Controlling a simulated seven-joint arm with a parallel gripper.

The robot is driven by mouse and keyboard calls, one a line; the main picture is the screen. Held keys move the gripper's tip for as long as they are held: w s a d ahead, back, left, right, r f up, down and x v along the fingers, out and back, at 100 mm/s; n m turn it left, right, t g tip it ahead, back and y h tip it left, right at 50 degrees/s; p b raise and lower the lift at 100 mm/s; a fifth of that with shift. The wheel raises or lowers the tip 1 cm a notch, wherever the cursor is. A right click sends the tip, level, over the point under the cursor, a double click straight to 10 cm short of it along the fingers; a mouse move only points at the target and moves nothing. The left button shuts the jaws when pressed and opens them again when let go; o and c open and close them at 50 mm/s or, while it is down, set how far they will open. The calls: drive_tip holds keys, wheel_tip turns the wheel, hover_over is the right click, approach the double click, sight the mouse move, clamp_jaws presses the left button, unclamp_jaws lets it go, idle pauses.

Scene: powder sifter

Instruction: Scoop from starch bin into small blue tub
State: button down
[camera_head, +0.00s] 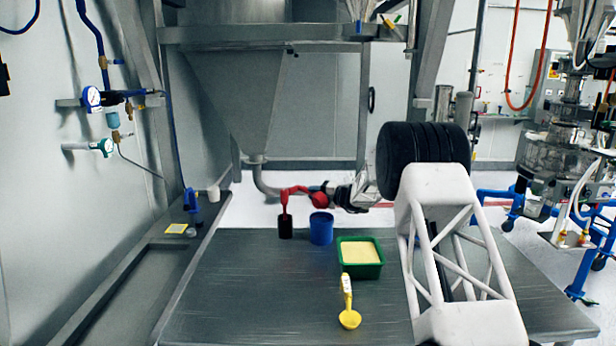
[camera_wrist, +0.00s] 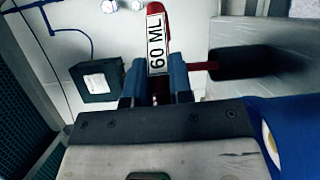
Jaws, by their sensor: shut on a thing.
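My gripper (camera_wrist: 165,85) is shut on the red handle of a scoop (camera_wrist: 157,38), marked "60 ML". A red stem joins it to a dark cup (camera_wrist: 245,64) at the right in the wrist view. In the head view the dark cup (camera_head: 286,227) hangs just left of the small blue tub (camera_head: 321,229); whether they touch is unclear. The cup's contents are hidden. The starch bin (camera_head: 361,271), green and full of pale powder, stands right and nearer. Blue fills the wrist view's lower right corner, probably the tub (camera_wrist: 292,125), with a pale patch inside.
A yellow scoop (camera_head: 348,318) lies in front of the green bin on the grey metal table (camera_head: 240,300). The table's left part is clear. A steel hopper (camera_head: 235,95) stands behind.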

drive_tip(key=s+d+r+m+t+h, duration=0.35)
drive_tip(key=d+r, duration=0.25)
drive_tip(key=r, duration=0.5)
drive_tip(key=s+d+r+m+t+h, duration=0.35)
drive_tip(key=d+r+t, duration=0.2)
drive_tip(key=r, duration=0.65)
drive_tip(key=s+d+r+m+h, duration=0.3)
drive_tip(key=s+d+r+h, duration=0.1)
drive_tip(key=s, duration=0.4)
drive_tip(key=s+d+r+m+t+h, duration=0.1)
drive_tip(key=s+d+r+m+h, duration=0.2)
drive_tip(key=s, duration=0.6)
drive_tip(key=shift+d+r+h, duration=1)
drive_tip(key=shift+d+r, duration=0.85)
drive_tip(key=shift+d, duration=0.3)
drive_tip(key=shift+w, duration=0.1)
